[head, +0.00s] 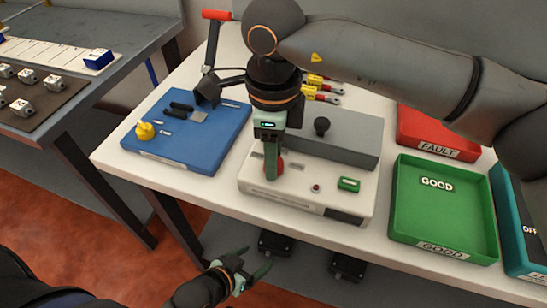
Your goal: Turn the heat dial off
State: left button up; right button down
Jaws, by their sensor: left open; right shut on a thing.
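The white dispenser unit (310,197) stands on the table with a grey block (345,137) at its back. A red dial (280,168) is on its top, left of middle. My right gripper (271,172) points down and is shut on the red dial, which its fingers partly hide. The dial's pointer position cannot be made out. My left gripper (250,268) is open and empty, low in front of the table's front edge.
A blue board (190,145) with a yellow knob (145,131) and a red-handled lever (215,15) is left of the unit. A green GOOD tray (440,205) and red FAULT tray (420,125) stand at the right.

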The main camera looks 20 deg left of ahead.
jog(key=shift+n, duration=1)
jog(key=shift+n+b, duration=0.35)
jog(key=shift+n, duration=2.25)
jog(key=shift+c, duration=2.2)
grip_release()
